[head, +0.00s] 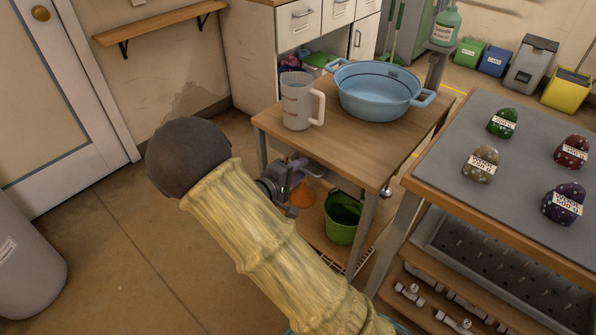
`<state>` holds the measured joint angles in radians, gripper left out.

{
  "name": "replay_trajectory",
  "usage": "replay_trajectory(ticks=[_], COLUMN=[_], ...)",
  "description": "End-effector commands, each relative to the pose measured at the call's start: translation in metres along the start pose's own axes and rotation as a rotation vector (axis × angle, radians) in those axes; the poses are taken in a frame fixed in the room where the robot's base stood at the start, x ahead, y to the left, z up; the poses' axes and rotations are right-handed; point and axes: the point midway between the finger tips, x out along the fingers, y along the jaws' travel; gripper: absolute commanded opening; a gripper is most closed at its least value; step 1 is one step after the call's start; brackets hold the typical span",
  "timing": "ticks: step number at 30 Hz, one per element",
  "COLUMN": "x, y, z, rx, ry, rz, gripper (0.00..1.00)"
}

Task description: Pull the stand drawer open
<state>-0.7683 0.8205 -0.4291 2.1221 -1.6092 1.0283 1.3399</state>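The wooden stand (345,150) is right of centre, with a bare-edged top, metal legs and a lower shelf. I cannot make out a drawer front on it. A small round metal knob (386,191) shows just under the top's near right corner; I cannot tell whether it belongs to a drawer. My arm, in a yellowish sleeve with a dark rounded joint, crosses in front of the stand's left side. What seems to be my gripper (288,184) is a dark mechanism partly hidden behind the sleeve, below the stand's left edge. Its fingers are not clear.
A measuring jug (299,103) and a blue basin (380,92) stand on the top. A green bucket (343,220) is on the lower shelf. A grey-topped table (455,125) with several painted stones is close on the right. The floor at left is clear beside a grey bin (25,265).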

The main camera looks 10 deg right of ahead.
Motion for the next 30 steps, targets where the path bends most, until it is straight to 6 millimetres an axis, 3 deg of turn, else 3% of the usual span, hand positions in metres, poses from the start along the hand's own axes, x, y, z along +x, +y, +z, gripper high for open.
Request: replay_trajectory(ticks=[1, 6, 20, 26, 30], x=[0.0, 0.0, -0.011, -0.039, -0.069], y=[0.0, 0.0, -0.003, -0.009, -0.015], z=[0.0, 0.0, 0.0, -0.001, -0.001], rx=[0.0, 0.0, 0.0, 0.0, -0.001], ry=[0.0, 0.0, 0.001, 0.004, 0.006], rz=[0.0, 0.0, -0.001, -0.002, -0.003], gripper=[0.34, 0.01, 0.0, 0.0, 0.0])
